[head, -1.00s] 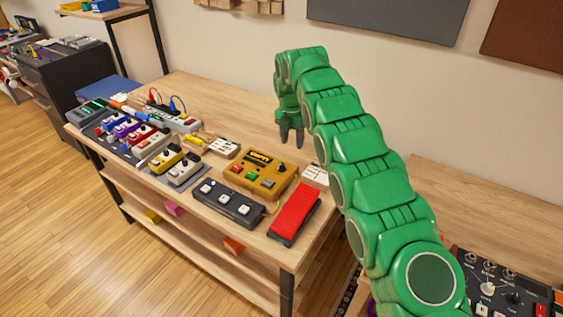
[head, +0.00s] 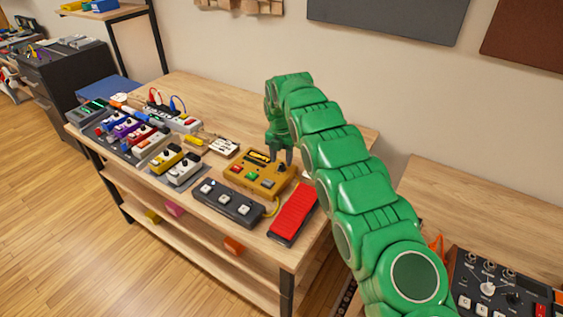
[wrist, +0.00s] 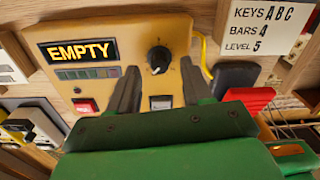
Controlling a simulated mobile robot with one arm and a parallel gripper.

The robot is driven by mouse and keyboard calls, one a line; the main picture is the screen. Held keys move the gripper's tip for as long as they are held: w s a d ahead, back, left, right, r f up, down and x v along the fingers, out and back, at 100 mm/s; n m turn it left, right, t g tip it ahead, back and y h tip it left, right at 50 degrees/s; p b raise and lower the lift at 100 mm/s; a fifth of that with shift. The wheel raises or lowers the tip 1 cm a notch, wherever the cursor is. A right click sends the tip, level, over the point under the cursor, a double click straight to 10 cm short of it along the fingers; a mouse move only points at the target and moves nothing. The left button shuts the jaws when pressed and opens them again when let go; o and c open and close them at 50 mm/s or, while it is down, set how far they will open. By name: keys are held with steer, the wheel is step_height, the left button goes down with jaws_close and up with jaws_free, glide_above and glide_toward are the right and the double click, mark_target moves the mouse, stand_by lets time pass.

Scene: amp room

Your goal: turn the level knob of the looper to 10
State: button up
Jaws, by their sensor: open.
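The looper (head: 240,178) is a mustard-yellow box on the wooden bench. In the wrist view its yellow face (wrist: 112,35) has a lit display (wrist: 80,52) reading EMPTY. Its single black round knob (wrist: 158,57) sits right of the display; I cannot read its setting clearly. My gripper (head: 281,157) is over the looper's far right part, pointing down. In the wrist view my gripper (wrist: 157,72) is open, one dark finger to each side of the knob's line. The fingers look apart from the knob; their height above the face is unclear. The lower looper face is hidden by my gripper.
A card (wrist: 262,30) beside the looper reads KEYS ABC, BARS 4, LEVEL 5. A red pedal (head: 295,210) stands right of the looper, and a dark three-button footswitch (head: 228,203) in front. Several colourful pedals (head: 140,140) crowd the left.

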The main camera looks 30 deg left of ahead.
steer(key=shift+f, duration=1.1)
jaws_close()
steer(key=shift+m, duration=0.3)
